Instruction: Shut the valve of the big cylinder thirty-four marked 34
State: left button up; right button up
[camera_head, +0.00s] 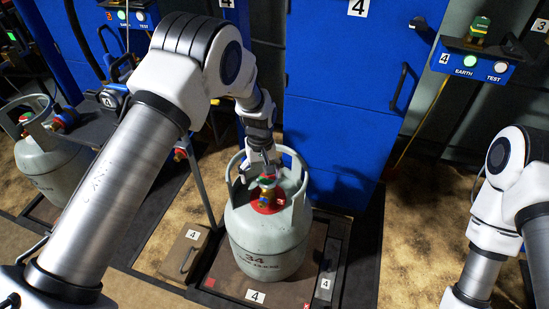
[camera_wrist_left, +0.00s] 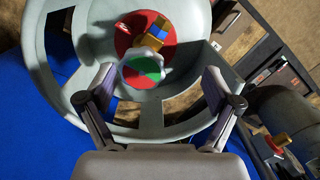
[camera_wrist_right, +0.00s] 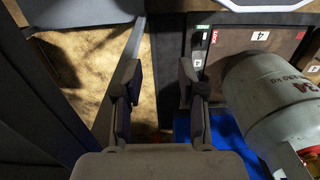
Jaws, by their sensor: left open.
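The big grey cylinder marked 34 (camera_head: 262,240) stands upright on a platform, with a collar around its top. Its valve handwheel (camera_head: 267,180), inside the collar, also shows in the left wrist view as a red and green cap with a pale scalloped rim (camera_wrist_left: 143,70). Behind it is a brass and blue valve body (camera_wrist_left: 152,38) on a red disc. My left gripper (camera_wrist_left: 158,82) is open over the collar, its fingers on either side of the handwheel and apart from it. My right gripper (camera_wrist_right: 158,68) is open and empty, away from the cylinder (camera_wrist_right: 262,100).
A blue cabinet (camera_head: 340,130) stands right behind the cylinder. The platform (camera_head: 235,285) carries number 4 labels. Another grey cylinder (camera_head: 60,165) stands at the left. A blue box with EARTH and TEST lamps (camera_head: 475,68) is at the upper right. A brown box (camera_head: 183,252) lies left of the platform.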

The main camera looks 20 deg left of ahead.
aim_at(267, 178)
pick_arm(q)
jog(key=shift+t, duration=0.4)
jog(key=w+r, duration=0.1)
jog(key=w+d+r, duration=0.1)
jog(key=w+r, duration=0.1)
jog(key=shift+w+r, duration=0.1)
jog(key=shift+r, duration=0.4)
notch_tip(267, 178, down, 8)
jog(key=shift+r+b, duration=0.25)
jog(key=shift+b, duration=0.05)
jog(key=shift+s, duration=0.2)
jog(key=c, duration=1.1)
